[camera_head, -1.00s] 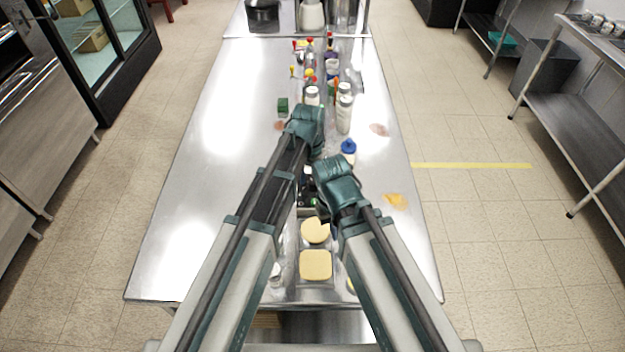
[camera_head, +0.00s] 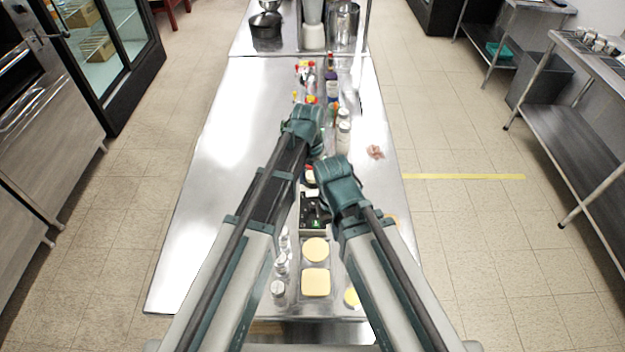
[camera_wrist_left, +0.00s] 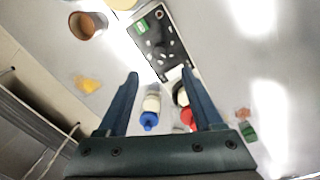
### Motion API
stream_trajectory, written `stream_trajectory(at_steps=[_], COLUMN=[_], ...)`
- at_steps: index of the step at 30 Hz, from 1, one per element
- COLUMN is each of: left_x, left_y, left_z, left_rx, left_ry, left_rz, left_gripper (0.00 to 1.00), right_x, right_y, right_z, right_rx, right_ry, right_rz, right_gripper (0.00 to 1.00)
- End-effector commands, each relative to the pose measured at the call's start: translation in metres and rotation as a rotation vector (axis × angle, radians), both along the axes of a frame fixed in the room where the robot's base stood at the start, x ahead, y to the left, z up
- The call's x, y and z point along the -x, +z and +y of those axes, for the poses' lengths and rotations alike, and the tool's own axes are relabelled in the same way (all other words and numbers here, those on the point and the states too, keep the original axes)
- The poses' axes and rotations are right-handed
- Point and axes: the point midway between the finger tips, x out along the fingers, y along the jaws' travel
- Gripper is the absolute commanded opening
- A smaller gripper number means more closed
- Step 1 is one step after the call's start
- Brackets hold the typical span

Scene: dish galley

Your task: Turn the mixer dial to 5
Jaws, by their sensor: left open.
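A light grey appliance with a tall body, possibly the mixer (camera_head: 313,28), stands at the far end of the counter in the head view. Its dial is too small or hidden to make out, so I cannot tell its setting. My left gripper (camera_head: 304,123) is over the middle of the counter, well short of that appliance. In the left wrist view its two fingers (camera_wrist_left: 161,76) are apart, with nothing gripped. My right wrist (camera_head: 338,180) is nearer, at the right; its fingers are hidden.
A blue-capped bottle (camera_wrist_left: 151,108) shows between the left fingers, beside a black device (camera_wrist_left: 164,45) with a green display. Bottles (camera_head: 343,132) line the counter's middle. A black pot (camera_head: 266,30) and metal container (camera_head: 344,22) flank the grey appliance. The counter's left side is clear.

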Motion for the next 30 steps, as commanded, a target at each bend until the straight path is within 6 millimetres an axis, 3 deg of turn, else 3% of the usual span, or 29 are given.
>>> stream_trajectory(at_steps=[1,5,17,20,24,30], left_x=[0.000,0.000,0.002,0.028,0.093,0.159], left_y=[0.014,0.024,0.022,0.007,-0.028,-0.056], left_z=[0.000,0.001,0.002,0.008,0.028,0.050], left_rx=[0.000,0.000,-0.001,-0.017,-0.068,-0.132], left_ry=[0.000,0.000,0.001,0.016,0.062,0.115], left_rz=[0.000,0.000,0.000,0.003,0.011,0.007], left_gripper=[0.67,0.67,0.67,0.67,0.67,0.67], right_x=[0.000,0.000,0.000,0.000,0.000,0.000], right_y=[0.014,0.024,0.022,0.007,-0.028,-0.057], right_z=[0.000,0.000,0.000,0.000,0.001,0.001], right_rx=[0.000,-0.001,-0.001,-0.002,-0.004,-0.002], right_ry=[-0.002,-0.005,-0.006,-0.005,-0.002,0.002], right_rz=[0.000,0.000,0.000,0.000,0.001,0.001], right_gripper=[0.00,0.00,0.00,0.00,0.00,0.00])
